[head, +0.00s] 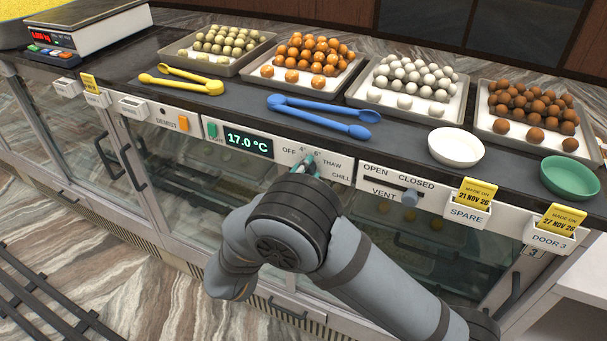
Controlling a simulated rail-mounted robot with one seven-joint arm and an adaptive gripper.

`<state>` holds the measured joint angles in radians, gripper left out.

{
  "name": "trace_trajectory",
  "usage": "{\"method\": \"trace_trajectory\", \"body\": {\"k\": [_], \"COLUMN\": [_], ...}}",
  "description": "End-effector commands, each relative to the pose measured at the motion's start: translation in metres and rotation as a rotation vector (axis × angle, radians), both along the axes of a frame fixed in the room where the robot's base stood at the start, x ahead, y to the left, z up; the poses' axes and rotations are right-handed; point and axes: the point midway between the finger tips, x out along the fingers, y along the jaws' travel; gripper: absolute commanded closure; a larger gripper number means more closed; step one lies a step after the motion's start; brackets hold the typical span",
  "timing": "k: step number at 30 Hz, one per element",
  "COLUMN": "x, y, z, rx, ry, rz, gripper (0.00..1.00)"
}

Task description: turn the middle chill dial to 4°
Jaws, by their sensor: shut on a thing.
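The chill dial (309,160) is on the white control strip of the counter front, below the blue tongs. The marks OFF, 4°, 6° and THAW run around it, with CHILL printed at its lower right. My gripper (302,168) is at the dial and shut on it, mostly hidden behind my grey wrist. The dial's pointer is covered, so I cannot tell which mark it points to. The green display (248,142) left of the dial reads 17.0 °C.
A vent slider (409,198) is right of the dial. An orange DEMIST switch (183,123) and a green light switch (212,130) are to the left. Sweet trays, blue tongs (322,113), yellow tongs (182,82) and bowls stand on the countertop above. Glass doors are below.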

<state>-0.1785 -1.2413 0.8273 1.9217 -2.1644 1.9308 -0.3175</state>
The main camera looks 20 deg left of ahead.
Motion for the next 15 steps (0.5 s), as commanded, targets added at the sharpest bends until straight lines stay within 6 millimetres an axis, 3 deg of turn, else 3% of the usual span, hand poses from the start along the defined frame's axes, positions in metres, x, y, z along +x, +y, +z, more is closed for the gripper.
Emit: {"method": "trace_trajectory", "body": {"k": [7, 8, 15], "x": [-0.0011, -0.0011, -0.0008], "y": [0.0, -0.0001, 0.0003], "z": [-0.0036, -0.0037, -0.0021], "rx": [-0.009, -0.009, -0.005], "ry": [0.006, 0.007, 0.004], "rz": [0.001, 0.0, 0.001], "gripper": [0.97, 0.7, 0.56]}}
